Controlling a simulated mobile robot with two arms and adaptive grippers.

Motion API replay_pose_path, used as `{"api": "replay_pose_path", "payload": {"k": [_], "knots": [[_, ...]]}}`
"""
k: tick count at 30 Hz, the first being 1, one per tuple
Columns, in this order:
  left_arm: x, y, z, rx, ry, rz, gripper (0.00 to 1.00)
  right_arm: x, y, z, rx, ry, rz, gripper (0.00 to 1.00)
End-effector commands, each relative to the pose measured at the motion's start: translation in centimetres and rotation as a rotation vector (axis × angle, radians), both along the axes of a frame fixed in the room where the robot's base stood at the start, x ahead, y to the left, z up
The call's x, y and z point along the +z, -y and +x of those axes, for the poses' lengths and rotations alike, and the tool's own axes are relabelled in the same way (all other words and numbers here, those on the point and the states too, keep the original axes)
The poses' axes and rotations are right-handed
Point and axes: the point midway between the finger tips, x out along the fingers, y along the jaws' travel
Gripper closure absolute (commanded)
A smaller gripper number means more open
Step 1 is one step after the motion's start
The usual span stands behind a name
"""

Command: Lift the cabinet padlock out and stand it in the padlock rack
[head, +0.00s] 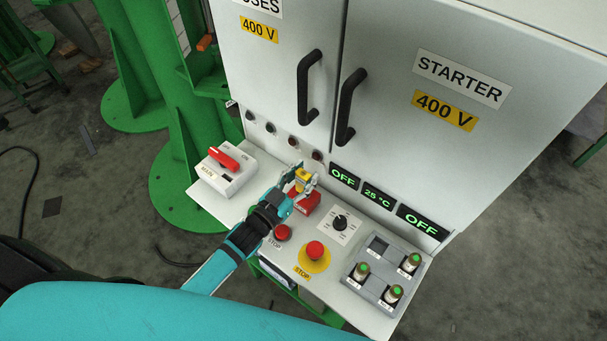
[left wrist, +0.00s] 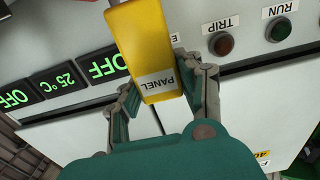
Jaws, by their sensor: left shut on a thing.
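A yellow padlock (head: 303,176) is between the fingers of my left gripper (head: 301,182), over the back part of the white console. In the left wrist view the yellow body (left wrist: 146,50) carries a label reading PANEL, and the fingers of my left gripper (left wrist: 163,88) are shut on its two sides. Its shackle is not clearly visible. A red block (head: 307,202) sits on the console just below the padlock in the picture, partly behind the gripper. I cannot tell whether it is the padlock rack. My right gripper is not in view.
The cabinet doors with black handles (head: 310,88) rise behind. On the console are a red-handled switch box (head: 224,170), red stop buttons (head: 315,250), a black knob (head: 340,223) and a grey tray (head: 352,285) with several green-topped parts. OFF displays (head: 344,177) line the cabinet base.

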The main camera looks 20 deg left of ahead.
Motion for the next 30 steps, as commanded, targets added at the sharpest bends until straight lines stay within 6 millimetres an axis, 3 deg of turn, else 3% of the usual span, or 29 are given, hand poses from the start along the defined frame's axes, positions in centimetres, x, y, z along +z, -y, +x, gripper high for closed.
{"api": "replay_pose_path", "payload": {"k": [26,27,30], "knots": [[-1.6,0.0,0.0,0.0,-0.001,0.0,1.0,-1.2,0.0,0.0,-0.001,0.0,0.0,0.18],[-1.6,0.0,0.0,0.0,-0.002,0.001,0.61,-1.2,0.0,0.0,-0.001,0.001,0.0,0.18],[-1.7,0.0,0.0,0.0,-0.002,0.001,0.48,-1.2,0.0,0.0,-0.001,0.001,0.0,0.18]]}}
